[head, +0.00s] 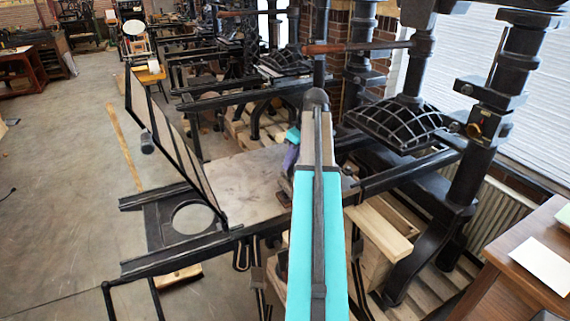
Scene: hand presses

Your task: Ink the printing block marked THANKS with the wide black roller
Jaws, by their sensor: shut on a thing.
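My turquoise and grey arm rises from the bottom centre and covers the middle of the picture. A small turquoise wrist part and a purple-grey piece show just left of it, over the press bed. The jaws of my gripper are hidden behind the arm. I cannot make out the wide black roller or anything it might be touching. No printing block marked THANKS is readable. The flat grey bed (235,178) of the nearest press shows bare on its left part; its right part is hidden by my arm.
The press's hinged frame (172,145) stands tilted up left of the bed. Its ribbed black platen (400,122) hangs at right, near thick posts. A wooden table (520,262) with white paper (541,265) stands at lower right. More presses stand behind; the left floor is mostly open.

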